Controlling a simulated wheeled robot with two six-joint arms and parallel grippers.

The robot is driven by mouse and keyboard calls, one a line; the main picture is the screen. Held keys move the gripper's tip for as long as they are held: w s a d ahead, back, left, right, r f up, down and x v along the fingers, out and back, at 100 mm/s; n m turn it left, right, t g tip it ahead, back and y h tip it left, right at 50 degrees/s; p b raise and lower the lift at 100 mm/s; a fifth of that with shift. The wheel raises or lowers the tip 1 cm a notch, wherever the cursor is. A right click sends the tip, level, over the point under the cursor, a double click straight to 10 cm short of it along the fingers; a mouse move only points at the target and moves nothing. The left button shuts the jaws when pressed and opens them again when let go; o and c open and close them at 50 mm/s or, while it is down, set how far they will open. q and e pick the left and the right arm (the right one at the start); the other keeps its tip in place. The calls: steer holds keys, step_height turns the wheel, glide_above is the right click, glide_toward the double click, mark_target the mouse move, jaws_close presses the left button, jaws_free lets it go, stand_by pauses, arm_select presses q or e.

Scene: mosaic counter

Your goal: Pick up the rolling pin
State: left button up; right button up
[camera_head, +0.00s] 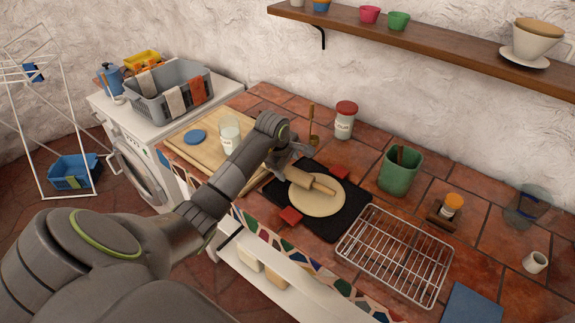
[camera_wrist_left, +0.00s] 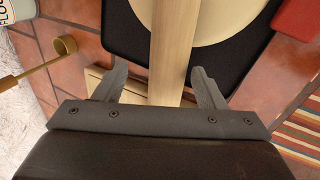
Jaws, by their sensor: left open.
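The wooden rolling pin (camera_head: 311,181) lies on a round of pale dough (camera_head: 318,201) on a black mat (camera_head: 268,190) on the tiled counter. In the left wrist view the rolling pin (camera_wrist_left: 171,50) runs down the picture between the two fingers of my left gripper (camera_wrist_left: 162,82). That gripper is open, its fingers apart on either side of the pin with gaps visible. In the head view my left gripper (camera_head: 283,160) is at the pin's left end, partly hidden by my arm. My right gripper is in neither view.
Red blocks (camera_head: 291,215) sit at the mat's edges. A wire rack (camera_head: 395,254) and a green pot (camera_head: 400,170) are to the right. A wooden board (camera_head: 190,152) with a glass jar (camera_head: 230,135) is left. A red-lidded jar (camera_head: 345,119) stands behind.

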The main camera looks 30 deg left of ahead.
arm_select(q)
steer(key=shift+x, duration=1.35)
steer(key=shift+r, duration=0.1)
steer(key=c, duration=1.3)
steer(key=shift+o, duration=0.2)
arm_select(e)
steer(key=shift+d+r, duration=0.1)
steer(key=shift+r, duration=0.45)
